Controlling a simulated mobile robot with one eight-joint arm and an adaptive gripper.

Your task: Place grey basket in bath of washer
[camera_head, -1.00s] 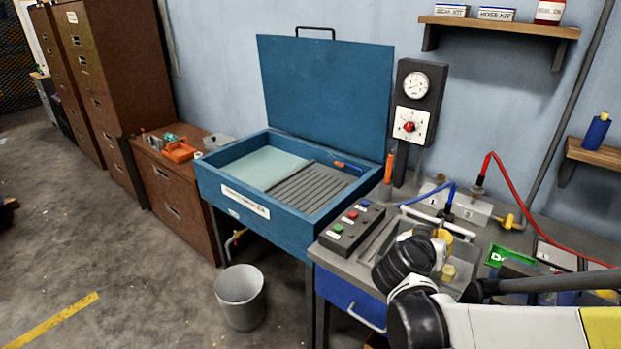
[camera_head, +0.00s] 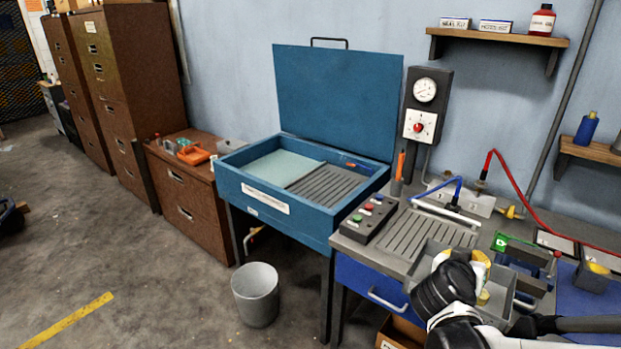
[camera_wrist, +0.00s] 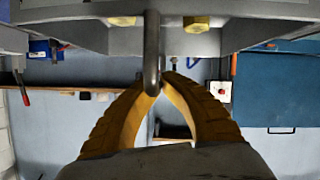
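The blue washer (camera_head: 300,215) stands left of the bench with its lid (camera_head: 335,100) raised. Its open bath has a pale flat panel (camera_head: 283,166) on the left and a grey slatted rack (camera_head: 326,185) on the right. An orange-and-blue tool (camera_head: 357,165) lies at the bath's back. The grey basket (camera_head: 503,283) is at the bench's front right, partly hidden by my arm, with brass-coloured parts (camera_head: 483,297) in it. My gripper (camera_wrist: 155,80) has its yellow fingers closed around the basket's bar handle (camera_wrist: 152,45) in the wrist view. Clearance below the basket is unclear.
A control box (camera_head: 369,216) and a slatted grey drainer (camera_head: 425,232) lie between basket and washer. A gauge panel (camera_head: 424,105), blue hose (camera_head: 440,187) and red hose (camera_head: 508,172) are behind. A grey bin (camera_head: 255,293) stands on the floor before the washer.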

